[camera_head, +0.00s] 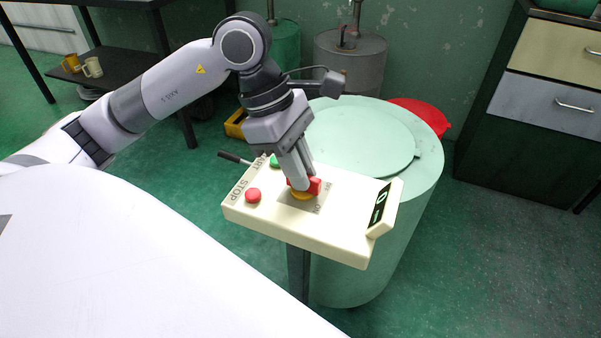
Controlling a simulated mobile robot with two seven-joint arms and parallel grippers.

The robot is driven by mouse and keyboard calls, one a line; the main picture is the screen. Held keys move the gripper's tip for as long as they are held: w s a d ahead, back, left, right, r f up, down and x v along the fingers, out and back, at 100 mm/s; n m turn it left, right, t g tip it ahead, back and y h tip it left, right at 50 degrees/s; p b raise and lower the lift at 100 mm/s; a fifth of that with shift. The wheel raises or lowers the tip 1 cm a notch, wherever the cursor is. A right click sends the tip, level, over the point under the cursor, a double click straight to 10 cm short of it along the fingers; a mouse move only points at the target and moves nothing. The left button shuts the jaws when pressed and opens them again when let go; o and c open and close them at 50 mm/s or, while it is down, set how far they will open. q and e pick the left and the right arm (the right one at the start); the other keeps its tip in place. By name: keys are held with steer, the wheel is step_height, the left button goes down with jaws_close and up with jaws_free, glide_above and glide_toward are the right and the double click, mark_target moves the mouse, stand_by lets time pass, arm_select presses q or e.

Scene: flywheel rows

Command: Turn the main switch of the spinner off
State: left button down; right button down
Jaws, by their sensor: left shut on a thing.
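The spinner is a pale green drum (425,190) with a flat round lid (362,136). A cream control panel (335,235) stands on a dark post in front of it. The panel carries a red STOP button (253,195), a partly hidden green START button (274,161) and the main switch, a red handle (315,186) on a yellow base. My left gripper (303,184) reaches down from above and is shut on the red handle. Its fingers hide part of the handle, so the switch's exact angle is hard to tell. My right gripper is not in view.
A small dark screen (379,205) stands up at the panel's right end. A dark lever (234,158) sticks out at its left. A red basin (424,115) is behind the drum, and a drawer cabinet (520,150) stands at the right. Green floor is clear at lower right.

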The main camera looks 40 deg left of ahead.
arm_select(q)
steer(key=n+t+b, duration=0.1)
steer(key=n, duration=0.3)
steer(key=shift+s+n+t+y+b, duration=0.1)
steer(key=shift+n+t+y+b, duration=0.2)
steer(key=shift+t+y+b, duration=0.1)
steer(key=shift+n, duration=0.5)
steer(key=n+t+y, duration=0.1)
steer(key=n, duration=0.1)
steer(key=shift+d+n+b, duration=0.1)
steer(key=shift+n+b, duration=0.3)
steer(key=shift+s+n, duration=0.1)
steer(key=shift+n, duration=0.4)
steer(key=shift+y, duration=0.3)
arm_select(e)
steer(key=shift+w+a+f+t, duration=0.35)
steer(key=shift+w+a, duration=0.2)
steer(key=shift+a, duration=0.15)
arm_select(q)
steer(key=shift+n, duration=0.3)
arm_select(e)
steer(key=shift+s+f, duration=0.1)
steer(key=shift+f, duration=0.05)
arm_select(q)
steer(key=c, duration=1.1)
jaws_free()
steer(key=shift+c, duration=0.2)
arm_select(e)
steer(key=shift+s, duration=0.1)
